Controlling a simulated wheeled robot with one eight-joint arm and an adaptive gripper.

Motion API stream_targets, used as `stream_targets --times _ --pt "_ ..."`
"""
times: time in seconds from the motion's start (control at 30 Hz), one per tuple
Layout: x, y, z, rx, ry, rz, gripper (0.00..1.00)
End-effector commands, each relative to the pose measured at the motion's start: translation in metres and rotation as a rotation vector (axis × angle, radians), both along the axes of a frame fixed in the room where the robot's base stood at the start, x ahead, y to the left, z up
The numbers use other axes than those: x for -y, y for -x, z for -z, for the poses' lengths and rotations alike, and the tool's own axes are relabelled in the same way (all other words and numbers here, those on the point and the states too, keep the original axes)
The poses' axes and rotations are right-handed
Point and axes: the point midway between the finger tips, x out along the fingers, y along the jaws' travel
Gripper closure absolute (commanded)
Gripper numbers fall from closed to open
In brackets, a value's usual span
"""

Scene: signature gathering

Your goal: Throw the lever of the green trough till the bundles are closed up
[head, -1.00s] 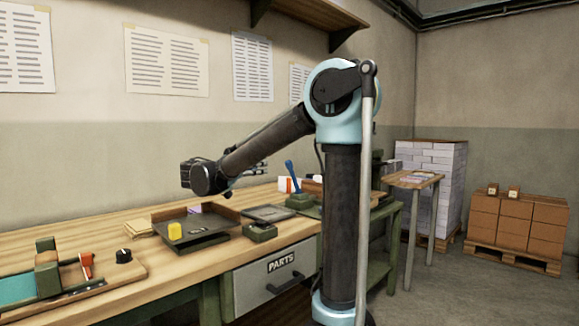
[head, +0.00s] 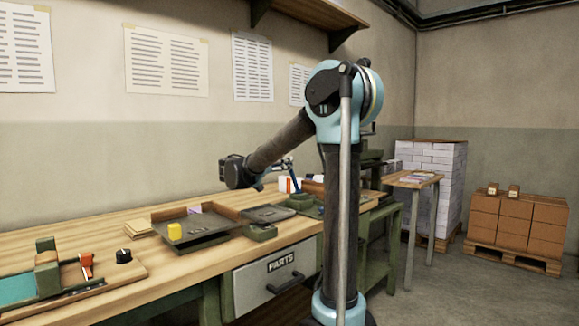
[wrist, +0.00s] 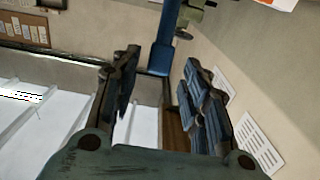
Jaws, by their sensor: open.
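The blue lever (head: 296,184) stands up from a green base (head: 302,202) on the bench, left of my arm's column. In the wrist view the lever (wrist: 163,45) rises just beyond the gap between my fingertips, apart from them as far as I can see. My gripper (wrist: 160,75) is open and empty; in the head view it (head: 284,165) is beside the lever's upper end. White bundles (wrist: 40,120) lie in the trough at the wrist view's left, with gaps between some of them. My column hides most of the trough in the head view.
A red-handled fixture (head: 87,264) is at the near left. Brown boxes (head: 515,220) stand on a pallet at right.

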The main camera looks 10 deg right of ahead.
Motion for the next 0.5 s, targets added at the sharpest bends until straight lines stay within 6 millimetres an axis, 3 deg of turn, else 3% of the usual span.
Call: stream_targets --times 0.2,0.5 --pt "0.022 -0.015 0.0 0.0 0.0 0.002 0.58" --pt "0.031 -0.023 0.0 0.0 0.0 0.0 0.58"
